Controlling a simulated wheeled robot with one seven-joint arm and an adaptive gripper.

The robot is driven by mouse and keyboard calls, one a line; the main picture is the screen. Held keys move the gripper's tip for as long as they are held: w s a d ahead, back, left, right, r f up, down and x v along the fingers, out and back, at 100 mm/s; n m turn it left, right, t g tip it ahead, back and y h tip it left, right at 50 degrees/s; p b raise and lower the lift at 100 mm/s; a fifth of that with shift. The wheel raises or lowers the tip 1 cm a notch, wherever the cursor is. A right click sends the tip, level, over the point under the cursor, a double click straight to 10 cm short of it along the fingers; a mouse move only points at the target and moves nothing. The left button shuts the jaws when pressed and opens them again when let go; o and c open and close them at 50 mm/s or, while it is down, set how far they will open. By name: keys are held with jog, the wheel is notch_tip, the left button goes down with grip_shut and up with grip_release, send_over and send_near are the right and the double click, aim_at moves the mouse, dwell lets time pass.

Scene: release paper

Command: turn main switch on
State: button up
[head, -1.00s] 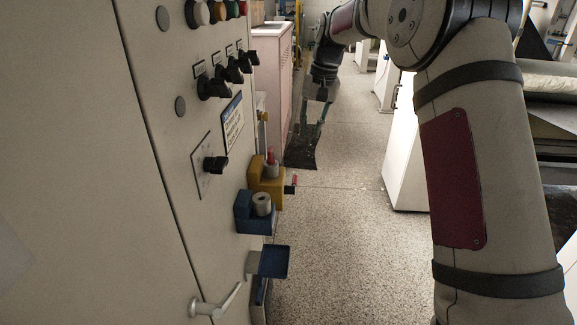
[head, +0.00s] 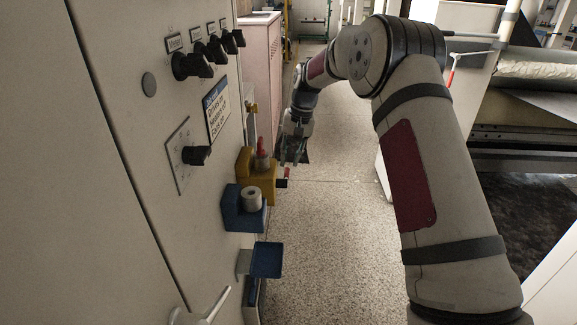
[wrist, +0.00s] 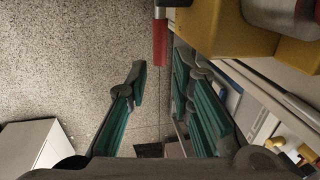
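A yellow box (head: 257,186) is fixed to the cabinet side, with a red-tipped upright piece on top and a short red-ended handle (head: 285,172) sticking out to the right. In the wrist view, the yellow box (wrist: 225,25) is at the upper right and the red handle (wrist: 160,42) points down between my fingertips or just beyond them. My gripper (head: 292,150) is beside the box; its teal-padded fingers (wrist: 160,78) are apart and hold nothing. A black rotary knob (head: 196,155) sits on a square plate on the cabinet front. Which one is the main switch is not labelled legibly.
The cabinet (head: 115,110) fills the left, with several black knobs above. A blue holder (head: 240,218) with a metal roll and a blue tray (head: 266,261) jut out below the yellow box. Speckled floor (head: 325,240) is clear between cabinet and my arm.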

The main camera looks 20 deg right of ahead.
jog(key=shift+a+f, duration=0.25)
jog(key=shift+f, duration=1.05)
jog(key=shift+c, duration=0.2)
grip_shut()
